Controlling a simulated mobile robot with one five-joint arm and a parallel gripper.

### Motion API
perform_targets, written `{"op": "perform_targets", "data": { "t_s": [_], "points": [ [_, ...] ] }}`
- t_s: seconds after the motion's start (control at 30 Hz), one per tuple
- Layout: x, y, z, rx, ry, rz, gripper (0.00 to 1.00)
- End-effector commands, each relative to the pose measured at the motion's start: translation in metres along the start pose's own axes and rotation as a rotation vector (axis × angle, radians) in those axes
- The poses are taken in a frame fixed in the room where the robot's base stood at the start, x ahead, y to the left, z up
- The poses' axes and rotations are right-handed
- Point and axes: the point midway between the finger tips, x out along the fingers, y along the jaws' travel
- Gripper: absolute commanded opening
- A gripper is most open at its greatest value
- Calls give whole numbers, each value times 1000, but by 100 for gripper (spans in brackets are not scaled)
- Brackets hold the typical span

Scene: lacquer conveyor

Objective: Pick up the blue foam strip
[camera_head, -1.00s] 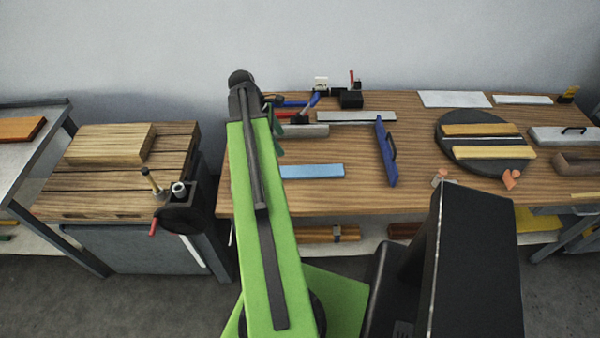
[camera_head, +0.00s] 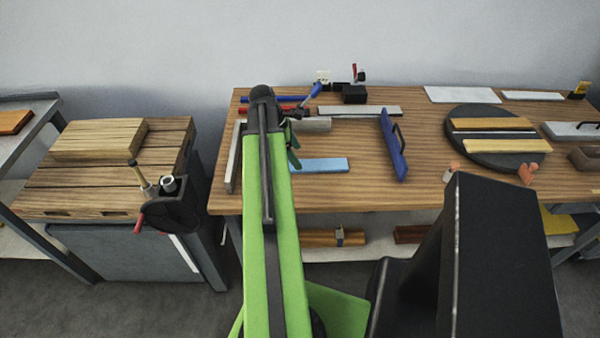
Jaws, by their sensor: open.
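The light blue foam strip (camera_head: 322,165) lies flat on the wooden workbench (camera_head: 330,195), near its front left part. Its left end meets the edge of my green arm in the picture, so that end may be partly hidden. My gripper (camera_head: 292,147) shows only in part, as a dark green piece at the right side of the arm's far end. It is open and appears empty, above the bench and just behind and left of the strip in the picture. The rest of it is hidden by the arm.
A dark blue float with a handle (camera_head: 393,146) stands right of the strip. A grey block (camera_head: 312,125) lies behind it. A round black turntable (camera_head: 462,140) with yellow strips is further right. Bare bench lies in front of the strip.

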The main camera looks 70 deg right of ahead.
Motion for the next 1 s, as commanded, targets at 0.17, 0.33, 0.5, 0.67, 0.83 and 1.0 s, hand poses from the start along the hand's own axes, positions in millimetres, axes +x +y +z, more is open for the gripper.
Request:
{"op": "perform_targets", "data": {
  "t_s": [0.17, 0.33, 0.5, 0.67, 0.83, 1.0],
  "points": [
    [18, 1, -1, 1, 0, 0, 78],
    [49, 2, -1, 1, 0, 0, 78],
    [51, 2, 2, 1, 0, 0, 78],
    [50, 2, 2, 1, 0, 0, 72],
    [50, 2, 2, 1, 0, 0, 49],
    [50, 2, 2, 1, 0, 0, 27]
  ]
}}
